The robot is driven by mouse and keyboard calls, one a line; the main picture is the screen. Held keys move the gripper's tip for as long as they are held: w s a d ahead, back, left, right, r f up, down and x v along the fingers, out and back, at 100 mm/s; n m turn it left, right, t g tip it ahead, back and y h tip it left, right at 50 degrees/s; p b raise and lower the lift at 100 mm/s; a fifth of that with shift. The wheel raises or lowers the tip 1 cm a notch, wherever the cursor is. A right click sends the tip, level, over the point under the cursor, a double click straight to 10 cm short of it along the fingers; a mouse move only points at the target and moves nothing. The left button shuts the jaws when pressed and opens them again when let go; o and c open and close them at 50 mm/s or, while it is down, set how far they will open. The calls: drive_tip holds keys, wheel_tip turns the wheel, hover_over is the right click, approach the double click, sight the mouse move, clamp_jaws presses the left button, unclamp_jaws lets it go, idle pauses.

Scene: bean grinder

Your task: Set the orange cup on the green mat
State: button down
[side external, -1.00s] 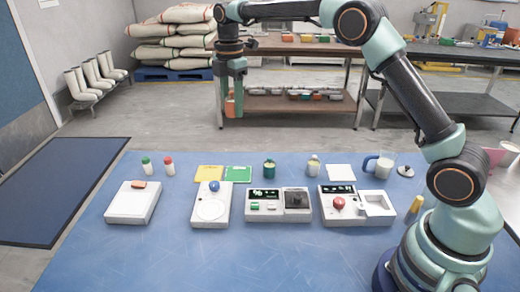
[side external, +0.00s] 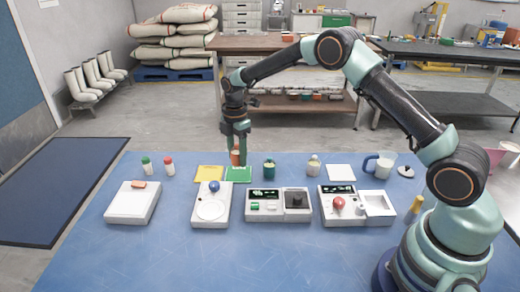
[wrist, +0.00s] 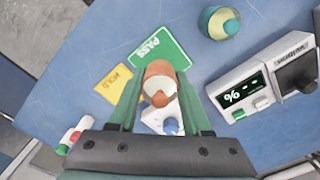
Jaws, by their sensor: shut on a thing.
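My gripper (side external: 237,160) points down at the far side of the blue table and is shut on the orange cup (side external: 235,156). In the wrist view the orange cup (wrist: 160,70) sits between the two fingers. The green mat (side external: 238,175), marked PASS, lies flat under and just in front of the cup in the side view. It also shows beyond the cup in the wrist view (wrist: 160,43). The cup seems slightly above the mat, but the fingers hide part of it and I cannot tell the exact gap.
A yellow HOLD card (side external: 209,174) lies left of the mat. A dark green canister (side external: 269,169) stands to its right. A white device with a blue knob (side external: 211,206) and a grinder-like unit (side external: 278,206) stand in front. The table's front is clear.

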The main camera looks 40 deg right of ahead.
sight(238, 165)
drive_tip(key=shift+f, duration=1.95)
drive_tip(key=shift+f, duration=0.15)
drive_tip(key=shift+c, duration=1.8)
unclamp_jaws()
